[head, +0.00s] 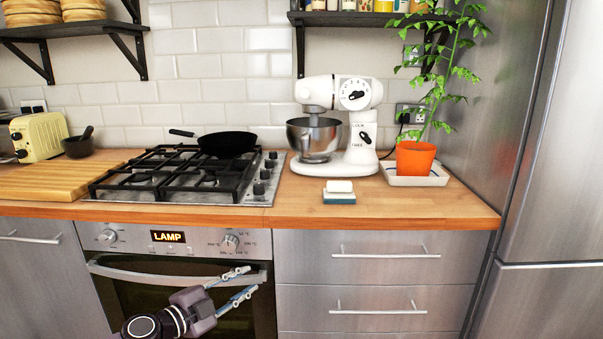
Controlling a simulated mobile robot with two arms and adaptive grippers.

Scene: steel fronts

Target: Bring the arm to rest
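My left arm comes in from the bottom edge. My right gripper is not in the picture.
A wooden worktop (300,215) runs above the oven. On it are a gas hob (185,175) with a black pan (227,144), a white mixer (360,130), a sponge (339,197) and a potted plant (415,158). Steel drawers (380,258) and a tall fridge (550,200) stand to the right.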

